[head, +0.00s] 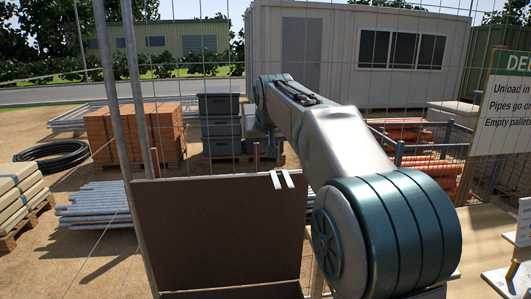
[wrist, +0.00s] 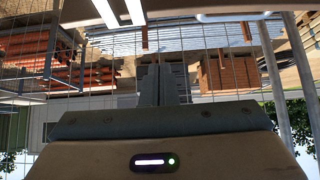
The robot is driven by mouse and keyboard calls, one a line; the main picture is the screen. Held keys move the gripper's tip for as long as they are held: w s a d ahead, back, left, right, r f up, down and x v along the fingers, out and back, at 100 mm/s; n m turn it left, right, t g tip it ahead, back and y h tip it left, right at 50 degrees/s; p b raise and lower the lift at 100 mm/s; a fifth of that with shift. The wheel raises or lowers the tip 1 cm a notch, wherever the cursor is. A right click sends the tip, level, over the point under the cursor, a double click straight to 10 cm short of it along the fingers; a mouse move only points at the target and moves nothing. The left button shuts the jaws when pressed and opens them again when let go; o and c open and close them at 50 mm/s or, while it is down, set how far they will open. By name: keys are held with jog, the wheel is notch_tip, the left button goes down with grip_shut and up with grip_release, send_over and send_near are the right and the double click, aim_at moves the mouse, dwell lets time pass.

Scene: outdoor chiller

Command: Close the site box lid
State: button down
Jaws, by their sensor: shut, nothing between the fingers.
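The site box lid (head: 215,235) is a flat brown panel standing upright, so it is open. A pale two-pronged fitting (head: 282,180) sits at its top edge, right of the middle. Two pale bars (wrist: 119,13) also show at the top of the wrist view. The box body is mostly out of view below the head picture. My gripper (wrist: 161,83) is shut and empty, its fingers together in the upside-down wrist view. In the head view my arm reaches from the lower right to beyond the lid's top edge; the fingertips are hard to make out there.
A wire mesh fence with upright posts (head: 118,130) stands around the lid. Behind are bricks (head: 135,132), grey crates (head: 221,125) and pipes (head: 95,206). A sign (head: 504,105) stands at right, above a pale wooden surface (head: 482,232).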

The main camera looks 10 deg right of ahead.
jog(key=f, duration=0.2)
jog(key=w+f+p, duration=0.1)
jog(key=f, duration=0.2)
jog(key=w+f+p, duration=0.1)
jog(key=f, duration=0.1)
jog(key=shift+w+f, duration=0.15)
jog(key=shift+f, duration=0.05)
dwell(0.5)
